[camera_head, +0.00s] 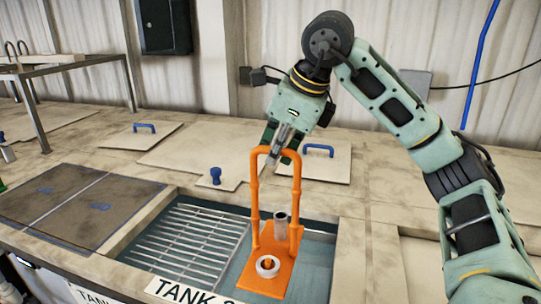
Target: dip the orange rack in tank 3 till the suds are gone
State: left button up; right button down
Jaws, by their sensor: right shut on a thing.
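My right gripper (277,154) is shut on the top of the rack's handle. A grey-green tube (281,226) and a white ring (267,266) sit on the rack's base. I cannot tell whether the base touches the liquid (317,262). No suds stand out on the rack. My left gripper is not in view.
A metal grating (190,240) fills the left of the tank opening. Pale lids with blue handles (318,150) and a small blue-knobbed lid (216,177) lie behind. A metal frame (75,65) stands at the back left.

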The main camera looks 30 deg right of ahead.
jog(key=f+b, duration=0.6)
jog(key=f, duration=0.2)
jog(key=w+d+f+b, duration=0.1)
jog(key=f+b, duration=0.5)
jog(key=f, duration=0.1)
jog(key=f+b, duration=0.6)
jog(key=f, duration=0.2)
jog(key=shift+w+d+f, duration=0.2)
jog(key=shift+d+f, duration=0.1)
jog(key=shift+f, duration=0.05)
jog(key=shift+s+d+b, duration=0.4)
jog(key=shift+s+d, duration=0.4)
jog(key=shift+s, duration=0.15)
jog(key=shift+w+a+r+p, duration=0.1)
jog(key=shift+w+a+p, duration=0.15)
jog(key=shift+w+p, duration=0.05)
jog(key=shift+w+a+p, duration=0.9)
jog(key=shift+w+a, duration=0.45)
jog(key=shift+w, duration=0.25)
jog(key=shift+s+d+b, duration=0.4)
jog(key=shift+s+d, duration=0.4)
jog(key=shift+s, duration=0.1)
